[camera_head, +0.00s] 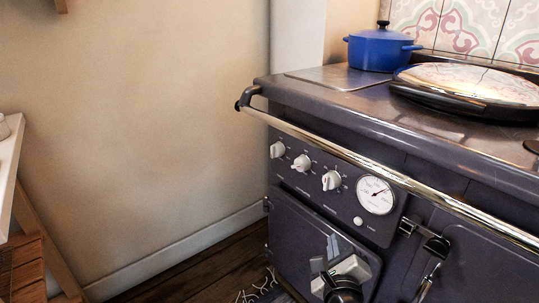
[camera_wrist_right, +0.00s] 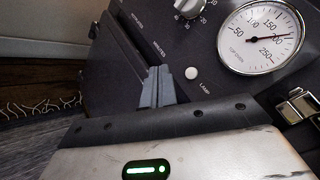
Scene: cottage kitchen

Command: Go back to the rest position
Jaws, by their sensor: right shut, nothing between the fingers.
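My right gripper (camera_head: 332,247) is low in front of the dark range cooker (camera_head: 410,140), before its left oven door. In the right wrist view its fingers (camera_wrist_right: 157,80) are together and empty, pointing at the cooker front below the knobs. I cannot tell whether the fingertips touch the cooker front. My left gripper is not in view.
A chrome rail (camera_head: 350,155) runs along the cooker's front edge. White knobs (camera_head: 301,162) and a round gauge (camera_head: 375,195) sit above the door. A blue pot (camera_head: 380,50) stands on top. A white-topped table (camera_head: 8,165) is at the left.

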